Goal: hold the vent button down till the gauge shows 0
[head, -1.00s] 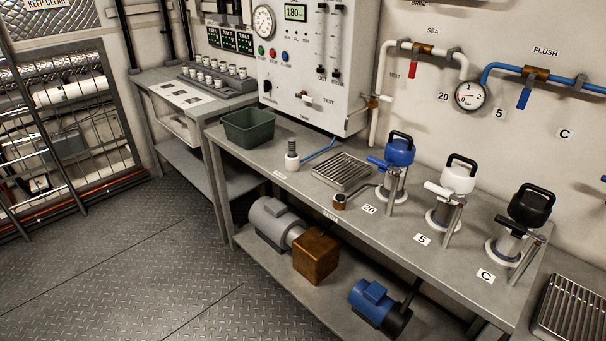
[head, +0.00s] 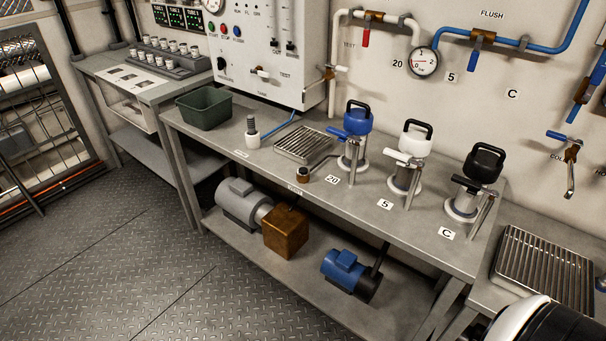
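A round white gauge (head: 424,62) is on the wall pipe above the bench; its needle is too small to read surely. Three filter housings stand on the bench: a blue-topped one (head: 358,118) by label 20, a white-topped one (head: 415,142) by label 5, and a black-topped one (head: 484,163) by label C. Each has a black loop handle on top. I cannot make out which part is the vent button. A second dial (head: 214,4) on the white panel is cut by the top edge. Neither gripper is in view.
The bench (head: 350,199) also holds a green bin (head: 204,109), a white post with a spring (head: 252,134) and a drain grate (head: 303,143). A larger grate (head: 545,266) is on the right bench. Open floor (head: 170,270) lies at lower left.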

